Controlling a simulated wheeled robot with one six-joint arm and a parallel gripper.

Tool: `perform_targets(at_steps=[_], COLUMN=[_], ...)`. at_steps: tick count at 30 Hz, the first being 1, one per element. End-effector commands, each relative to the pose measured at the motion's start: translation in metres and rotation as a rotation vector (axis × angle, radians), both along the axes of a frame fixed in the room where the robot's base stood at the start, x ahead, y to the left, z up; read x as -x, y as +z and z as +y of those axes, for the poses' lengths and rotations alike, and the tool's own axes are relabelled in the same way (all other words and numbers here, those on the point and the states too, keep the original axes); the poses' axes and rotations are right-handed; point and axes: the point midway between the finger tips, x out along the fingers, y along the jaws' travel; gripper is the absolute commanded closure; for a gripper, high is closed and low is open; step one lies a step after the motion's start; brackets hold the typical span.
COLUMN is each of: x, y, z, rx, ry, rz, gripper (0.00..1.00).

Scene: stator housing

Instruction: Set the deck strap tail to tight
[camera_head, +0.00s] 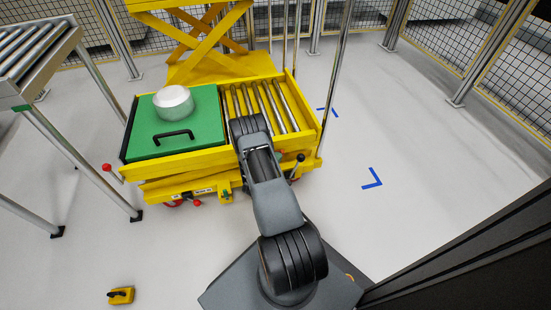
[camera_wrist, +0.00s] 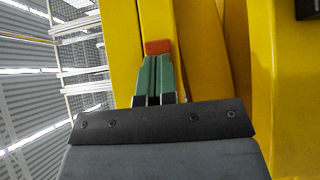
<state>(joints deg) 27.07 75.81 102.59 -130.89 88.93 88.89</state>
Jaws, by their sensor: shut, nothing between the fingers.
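In the wrist view my gripper (camera_wrist: 157,62) shows two green fingers lying close together, shut with nothing between them. An orange-red tab (camera_wrist: 158,46) shows just beyond the fingertips, against yellow cart metal. I cannot tell whether the fingers touch it, or whether it is the deck strap tail. In the head view my arm reaches over the front of the yellow lift cart (camera_head: 222,158), and my gripper is hidden there. No strap can be made out clearly in that view.
A green plate (camera_head: 150,130) with a black handle and a white round part (camera_head: 173,102) fills the deck's left side. Rollers (camera_head: 277,105) lie at right. Levers with a red knob (camera_head: 107,167) and a black knob (camera_head: 301,157) project. A roller conveyor (camera_head: 38,62) stands left.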

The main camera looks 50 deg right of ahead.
Motion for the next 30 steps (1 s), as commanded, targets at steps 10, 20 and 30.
perform_targets(at_steps=[10, 20, 30], x=[0.01, 0.019, 0.02], y=[0.001, 0.0, 0.0], z=[0.051, 0.085, 0.09], rx=[0.001, 0.001, 0.002], ry=[-0.002, -0.012, -0.015], rz=[0.004, 0.004, 0.004], gripper=[1.0, 1.0, 1.0])
